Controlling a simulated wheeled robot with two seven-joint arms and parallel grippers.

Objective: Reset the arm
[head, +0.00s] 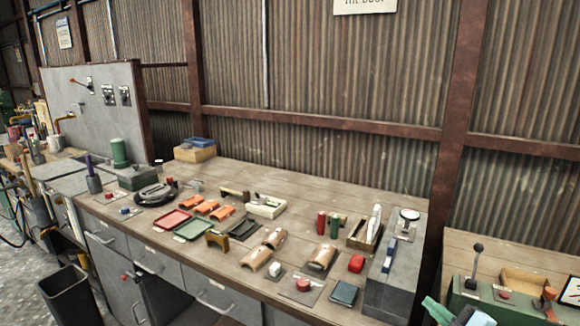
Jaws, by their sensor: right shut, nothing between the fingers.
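My right gripper (460,315) shows only in part at the bottom edge, right of centre, as teal and pale parts cut off by the frame. It is shut with nothing seen in it. My left gripper is not in view.
The bench carries red (171,222) and green (193,230) trays, tan half-tubes, a red button plate (302,286) and a grey block (392,290). A lever (476,262) rises from the green machine. A dark bin (68,296) stands at lower left.

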